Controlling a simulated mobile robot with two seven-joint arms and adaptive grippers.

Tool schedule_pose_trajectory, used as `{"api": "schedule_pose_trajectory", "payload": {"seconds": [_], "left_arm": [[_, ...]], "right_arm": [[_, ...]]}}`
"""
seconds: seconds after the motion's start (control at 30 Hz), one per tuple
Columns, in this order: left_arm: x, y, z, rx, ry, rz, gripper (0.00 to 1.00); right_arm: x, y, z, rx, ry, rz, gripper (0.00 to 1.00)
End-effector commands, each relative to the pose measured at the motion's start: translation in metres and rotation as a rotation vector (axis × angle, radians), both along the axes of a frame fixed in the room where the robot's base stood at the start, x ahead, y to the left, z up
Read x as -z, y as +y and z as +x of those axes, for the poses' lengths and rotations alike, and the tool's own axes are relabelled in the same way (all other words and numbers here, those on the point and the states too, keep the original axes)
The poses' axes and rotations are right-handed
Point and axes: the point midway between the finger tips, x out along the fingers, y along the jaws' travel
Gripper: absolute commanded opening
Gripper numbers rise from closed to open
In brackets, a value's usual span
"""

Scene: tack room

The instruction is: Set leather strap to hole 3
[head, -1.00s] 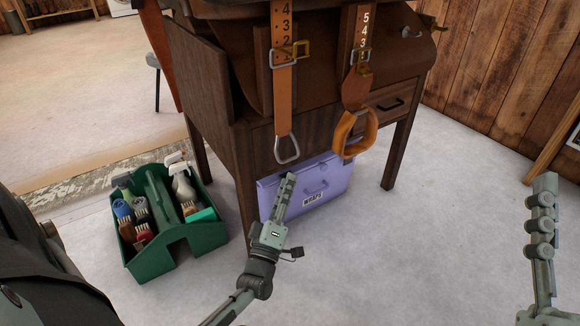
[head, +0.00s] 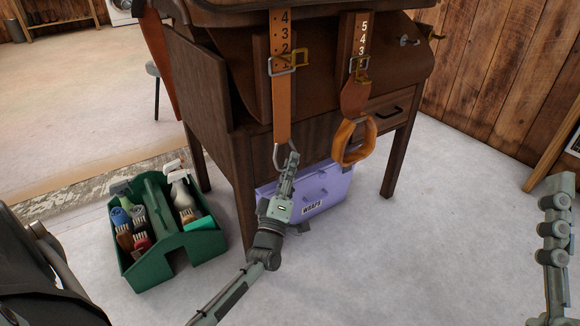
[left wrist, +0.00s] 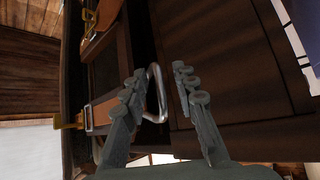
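A brown leather strap (head: 281,105) hangs at the left of the saddle front, with a number scale 4, 3, 2, 1 above its buckle (head: 287,62). The buckle sits near the 1. A metal loop (head: 278,157) hangs at its lower end. My left gripper (head: 290,160) is at this loop. In the left wrist view my left gripper (left wrist: 157,85) is open, with the metal loop (left wrist: 159,92) between its fingers; contact cannot be told. A second strap (head: 355,95) hangs to the right, marked 5, 4, 3, with an orange stirrup (head: 353,142). My right gripper (head: 556,215) is at the right edge, its opening unclear.
The saddle (head: 330,60) rests on a dark wooden stand (head: 243,180) with a drawer (head: 388,108). A purple box (head: 325,190) sits beneath it. A green caddy (head: 183,247) with brushes and bottles stands on the floor at left.

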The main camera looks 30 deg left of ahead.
Motion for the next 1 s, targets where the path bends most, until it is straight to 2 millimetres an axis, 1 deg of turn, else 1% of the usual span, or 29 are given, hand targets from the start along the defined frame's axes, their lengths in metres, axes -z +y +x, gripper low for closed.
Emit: {"api": "schedule_pose_trajectory", "payload": {"seconds": [0.03,0.2,0.53,0.63,0.77,0.9,1.0], "left_arm": [[0.0,0.0,0.0,0.0,0.0,0.0,0.2],[0.0,0.0,0.0,-0.001,0.001,0.0,0.0],[0.002,0.002,0.0,-0.002,0.004,-0.001,0.0],[0.007,0.002,0.0,-0.002,0.006,-0.002,0.0],[0.024,0.002,0.0,-0.004,0.007,-0.002,0.0],[0.043,0.003,0.0,-0.005,0.006,-0.001,0.0],[0.054,0.003,0.0,-0.004,0.006,-0.002,0.0]], "right_arm": [[0.0,0.0,0.0,0.0,0.0,0.0,0.4],[0.0,0.0,0.0,0.0,0.0,0.0,0.4],[0.0,0.0,0.0,0.0,0.001,0.0,0.4],[0.002,-0.001,-0.001,0.001,-0.011,0.005,0.4],[-0.009,-0.009,-0.014,0.012,-0.147,0.049,0.4],[-0.023,-0.022,-0.04,0.026,-0.344,0.111,0.4],[-0.03,-0.03,-0.058,0.035,-0.466,0.15,0.4]]}}
